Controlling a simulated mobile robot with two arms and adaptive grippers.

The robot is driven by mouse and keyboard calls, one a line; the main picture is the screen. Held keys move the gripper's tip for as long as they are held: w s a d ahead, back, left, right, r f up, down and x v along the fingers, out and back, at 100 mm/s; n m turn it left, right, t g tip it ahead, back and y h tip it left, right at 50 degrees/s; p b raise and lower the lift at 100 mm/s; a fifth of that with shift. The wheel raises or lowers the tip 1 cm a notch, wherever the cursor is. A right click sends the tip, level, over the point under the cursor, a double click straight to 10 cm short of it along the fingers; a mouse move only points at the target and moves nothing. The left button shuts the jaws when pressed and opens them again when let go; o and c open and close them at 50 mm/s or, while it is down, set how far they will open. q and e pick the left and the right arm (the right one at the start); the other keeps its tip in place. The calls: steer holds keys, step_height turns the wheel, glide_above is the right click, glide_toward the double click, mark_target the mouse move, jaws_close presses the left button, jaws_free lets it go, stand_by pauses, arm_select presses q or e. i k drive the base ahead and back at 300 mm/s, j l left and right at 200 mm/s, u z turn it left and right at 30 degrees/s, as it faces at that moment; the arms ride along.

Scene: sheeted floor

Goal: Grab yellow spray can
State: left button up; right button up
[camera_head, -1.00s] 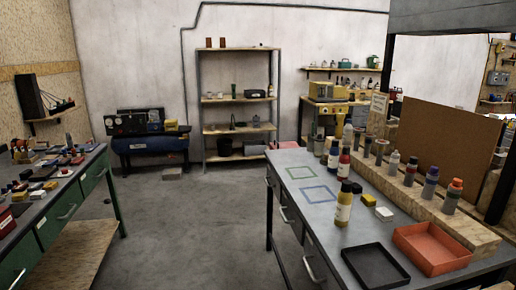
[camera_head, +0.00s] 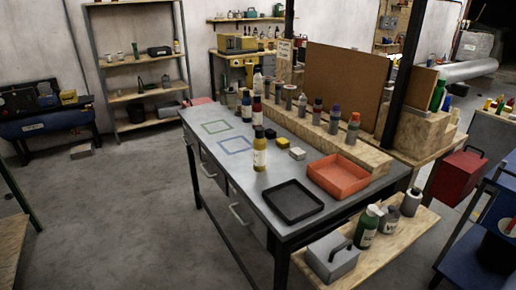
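Neither of my grippers is in view.
A black tray (camera_head: 292,202) and an orange tray (camera_head: 337,176) lie on the bench's near end. A wooden riser (camera_head: 344,148) with several cans runs along the right side. A low shelf (camera_head: 405,232) with bottles stands nearby. Open floor (camera_head: 120,210) is left of the bench.

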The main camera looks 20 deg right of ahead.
mark_target(260, 145)
steer(key=i, duration=0.35)
steer(key=i+z, duration=0.15)
steer(key=z, duration=0.2)
steer(key=i+j+z, duration=0.1)
steer(key=z, duration=0.25)
steer(key=i+j+z, duration=0.1)
steer(key=z, duration=0.25)
